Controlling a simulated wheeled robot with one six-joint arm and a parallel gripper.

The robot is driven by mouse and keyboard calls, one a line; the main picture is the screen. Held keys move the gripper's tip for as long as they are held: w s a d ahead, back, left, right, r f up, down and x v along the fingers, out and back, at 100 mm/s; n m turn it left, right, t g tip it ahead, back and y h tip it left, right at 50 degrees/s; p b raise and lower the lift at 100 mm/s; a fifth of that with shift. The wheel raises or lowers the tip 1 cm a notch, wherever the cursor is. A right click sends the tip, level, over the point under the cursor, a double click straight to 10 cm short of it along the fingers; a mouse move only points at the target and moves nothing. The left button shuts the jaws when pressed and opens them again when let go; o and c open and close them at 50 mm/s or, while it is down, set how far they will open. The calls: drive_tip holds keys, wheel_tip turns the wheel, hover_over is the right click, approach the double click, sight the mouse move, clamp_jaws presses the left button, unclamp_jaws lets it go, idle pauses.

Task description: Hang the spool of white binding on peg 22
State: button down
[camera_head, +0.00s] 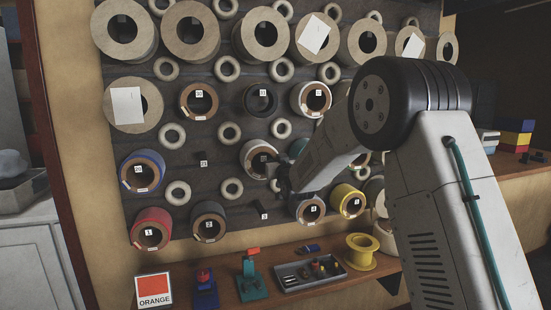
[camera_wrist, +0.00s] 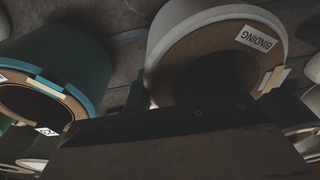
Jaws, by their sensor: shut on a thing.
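The spool of white binding (camera_head: 250,158) is at the wall board in the middle row, its brown face and dark hole toward me. It also shows in the wrist view (camera_wrist: 185,32), with a BINDING label on its face. My gripper (camera_head: 283,172) is shut on the right side of this spool; its fingertips are small and dark here. A small tag shows at the spool's hole, too small to read surely as 22. I cannot tell how far the spool sits on a peg. The dark gripper body (camera_wrist: 170,140) hides the spool's lower part in the wrist view.
A teal spool (camera_wrist: 85,75) is close by at left in the wrist view. An empty peg tagged 21 (camera_head: 203,163) is left of the white spool. Blue (camera_head: 133,180), red (camera_head: 150,220) and yellow (camera_head: 347,200) spools hang around. A bench (camera_head: 225,293) with tools is below.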

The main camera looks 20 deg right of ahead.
drive_tip(key=shift+f, duration=0.1)
drive_tip(key=c, duration=1.1)
unclamp_jaws()
drive_tip(key=shift+d, duration=0.1)
drive_tip(key=shift+s+f, duration=0.1)
drive_tip(key=shift+s, duration=0.25)
drive_tip(key=s, duration=0.7)
drive_tip(key=shift+f, duration=0.4)
drive_tip(key=shift+d, duration=0.1)
